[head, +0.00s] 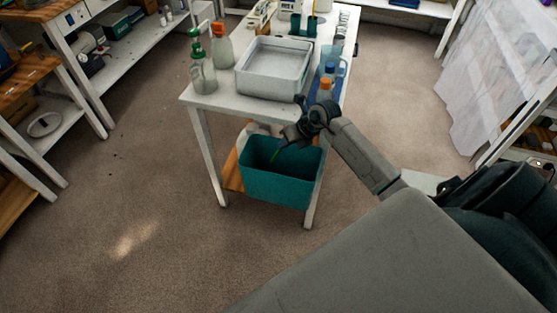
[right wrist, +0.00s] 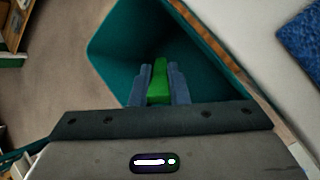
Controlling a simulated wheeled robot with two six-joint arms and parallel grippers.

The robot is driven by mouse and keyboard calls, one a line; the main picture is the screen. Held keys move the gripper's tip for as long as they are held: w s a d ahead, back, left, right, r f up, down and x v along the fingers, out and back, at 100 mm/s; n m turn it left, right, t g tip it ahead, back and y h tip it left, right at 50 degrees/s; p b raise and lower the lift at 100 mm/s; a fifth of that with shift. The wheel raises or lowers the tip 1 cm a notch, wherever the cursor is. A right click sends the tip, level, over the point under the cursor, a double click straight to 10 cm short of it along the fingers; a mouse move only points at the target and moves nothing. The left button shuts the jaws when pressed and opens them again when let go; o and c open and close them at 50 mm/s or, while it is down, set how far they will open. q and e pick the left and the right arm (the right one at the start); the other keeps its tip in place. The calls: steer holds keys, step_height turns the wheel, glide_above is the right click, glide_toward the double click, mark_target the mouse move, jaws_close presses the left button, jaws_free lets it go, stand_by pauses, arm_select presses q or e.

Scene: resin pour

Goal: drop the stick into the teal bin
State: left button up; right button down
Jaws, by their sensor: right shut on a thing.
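The teal bin (head: 270,190) stands at the near end of the white table, below its top, with its open mouth facing up. My right gripper (head: 285,150) is over the bin's mouth, pointing down. It is shut on the green stick (head: 277,154), which also shows in the right wrist view (right wrist: 158,82) between the two fingers. In that view the bin's inner wall (right wrist: 115,50) lies around and beyond the stick. My left gripper is not in view.
The white table (head: 205,98) holds a grey tray (head: 245,82), bottles with green (head: 194,55) and orange caps (head: 217,30), and a clear blue pitcher (head: 338,62). My right forearm passes close to the table's right edge.

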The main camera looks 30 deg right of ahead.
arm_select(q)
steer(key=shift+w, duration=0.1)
arm_select(e)
steer(key=c, duration=1.4)
jaws_free()
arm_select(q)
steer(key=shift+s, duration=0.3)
arm_select(e)
steer(key=shift+o, duration=0.4)
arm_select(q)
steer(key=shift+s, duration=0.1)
arm_select(e)
steer(key=shift+d, duration=0.1)
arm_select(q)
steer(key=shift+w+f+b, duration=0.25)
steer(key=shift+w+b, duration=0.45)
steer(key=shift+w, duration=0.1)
arm_select(e)
steer(key=v, duration=1)
steer(key=shift+s+r, duration=0.2)
steer(key=shift+r, duration=0.15)
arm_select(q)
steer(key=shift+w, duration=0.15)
